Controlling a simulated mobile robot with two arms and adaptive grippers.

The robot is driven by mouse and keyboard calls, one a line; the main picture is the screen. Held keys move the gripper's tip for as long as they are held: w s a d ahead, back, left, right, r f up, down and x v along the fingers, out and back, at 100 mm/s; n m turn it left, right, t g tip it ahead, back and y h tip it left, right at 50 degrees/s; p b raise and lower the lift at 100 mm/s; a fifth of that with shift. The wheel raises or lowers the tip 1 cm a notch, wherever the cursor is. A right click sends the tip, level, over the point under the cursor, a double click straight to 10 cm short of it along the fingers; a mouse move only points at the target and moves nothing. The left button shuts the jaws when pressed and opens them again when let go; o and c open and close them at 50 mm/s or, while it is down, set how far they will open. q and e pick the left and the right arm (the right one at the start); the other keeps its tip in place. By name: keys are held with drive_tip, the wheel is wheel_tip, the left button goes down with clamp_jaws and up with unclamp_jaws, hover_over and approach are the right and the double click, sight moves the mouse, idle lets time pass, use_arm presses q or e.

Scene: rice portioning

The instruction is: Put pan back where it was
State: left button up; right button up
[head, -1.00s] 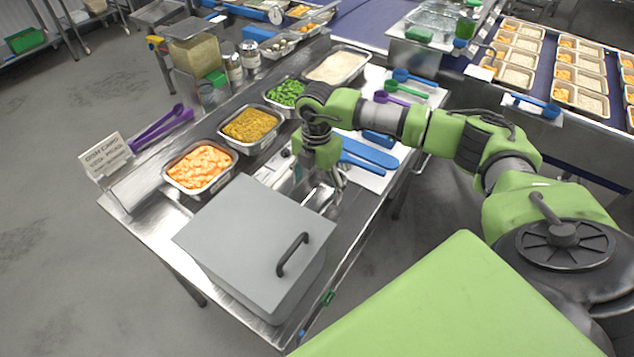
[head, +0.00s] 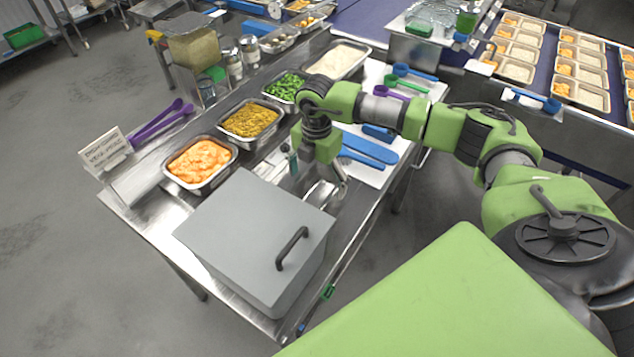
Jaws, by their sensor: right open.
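Several metal pans stand in a row on the steel table: an orange food pan (head: 199,162), a yellow food pan (head: 250,121), a green pea pan (head: 287,87) and a larger white rice pan (head: 338,60). All sit level along the table's far side. My right gripper (head: 334,190) points down, open, just right of the orange pan and behind the grey lidded box. Shiny metal shows beside its fingers; I cannot tell whether that is a utensil or part of the gripper. It touches none of the filled pans. My left gripper is not in view.
A grey lidded box (head: 250,235) with a black handle fills the table's near end. Blue spatulas (head: 370,150) and coloured scoops (head: 415,73) lie right of the pans. Purple tongs (head: 160,122) and a sign card (head: 104,150) are at the left edge. Trays line a conveyor (head: 515,52).

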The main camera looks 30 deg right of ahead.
sight(316, 198)
wheel_tip(316, 198, up, 11)
drive_tip(key=b, duration=0.3)
drive_tip(key=shift+s, duration=0.1)
